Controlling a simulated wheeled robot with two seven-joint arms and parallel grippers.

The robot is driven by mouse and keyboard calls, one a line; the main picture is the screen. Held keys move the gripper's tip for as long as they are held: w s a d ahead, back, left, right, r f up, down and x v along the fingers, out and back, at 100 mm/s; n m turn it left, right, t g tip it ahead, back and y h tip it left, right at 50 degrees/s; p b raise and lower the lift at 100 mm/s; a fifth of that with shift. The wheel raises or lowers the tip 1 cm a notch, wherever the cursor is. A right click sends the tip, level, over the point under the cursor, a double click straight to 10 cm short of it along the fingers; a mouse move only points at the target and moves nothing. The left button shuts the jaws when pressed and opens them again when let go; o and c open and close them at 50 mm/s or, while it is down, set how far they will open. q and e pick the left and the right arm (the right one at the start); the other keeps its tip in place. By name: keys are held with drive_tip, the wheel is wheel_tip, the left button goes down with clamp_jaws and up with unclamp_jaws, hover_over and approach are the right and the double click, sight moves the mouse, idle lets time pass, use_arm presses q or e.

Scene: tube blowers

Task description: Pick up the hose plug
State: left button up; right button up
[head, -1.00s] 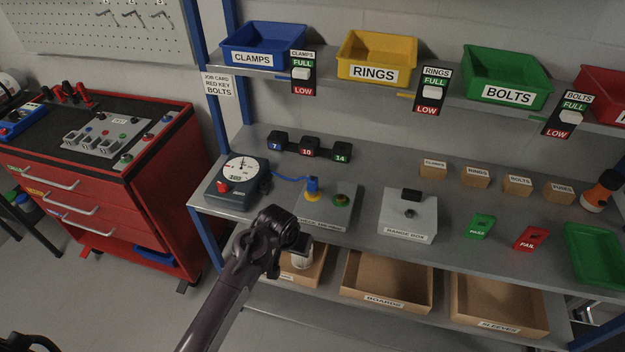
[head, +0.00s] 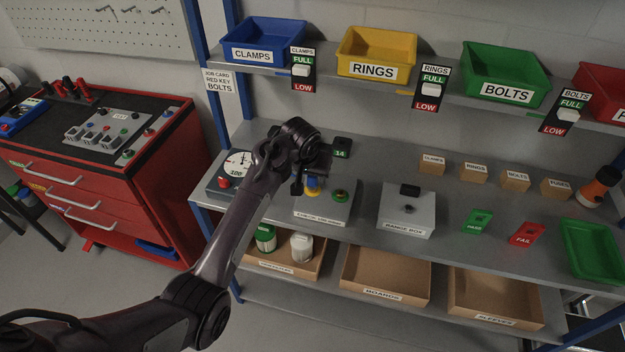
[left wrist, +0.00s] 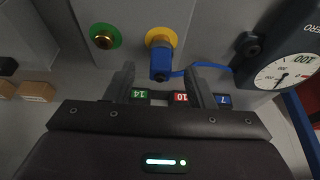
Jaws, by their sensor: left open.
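The blue hose plug (head: 312,182) sits on the yellow-ringed port of the grey check block (head: 325,210). In the left wrist view the hose plug (left wrist: 160,64) stands at the yellow ring (left wrist: 161,36), with a blue hose (left wrist: 205,66) running right to the dial gauge (left wrist: 285,70). My left gripper (left wrist: 159,74) is open, its two fingers appearing on either side of the plug; I cannot tell whether they reach down around it. In the head view my left gripper (head: 306,178) is over the plug and partly hides it. My right gripper is not in view.
The gauge (head: 236,165) stands left of the block, partly behind my arm. A green-ringed port (head: 340,195) is close on the right. Numbered black blocks, one marked 14 (head: 341,148), stand behind. The range box (head: 408,208) is further right.

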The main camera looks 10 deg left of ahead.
sight(313, 178)
use_arm(q)
drive_tip(key=shift+w+f, duration=0.3)
drive_tip(key=shift+f, duration=0.05)
drive_tip(key=shift+p+x, duration=0.35)
drive_tip(key=shift+x, duration=1.7)
drive_tip(key=shift+w, duration=0.2)
clamp_jaws()
wheel_tip(313, 178, up, 10)
drive_tip(key=shift+r+b, duration=0.1)
drive_tip(key=shift+b, duration=0.6)
drive_tip(key=shift+r, duration=0.1)
wheel_tip(313, 178, up, 5)
drive_tip(key=p, duration=0.6)
drive_tip(key=shift+r, duration=0.1)
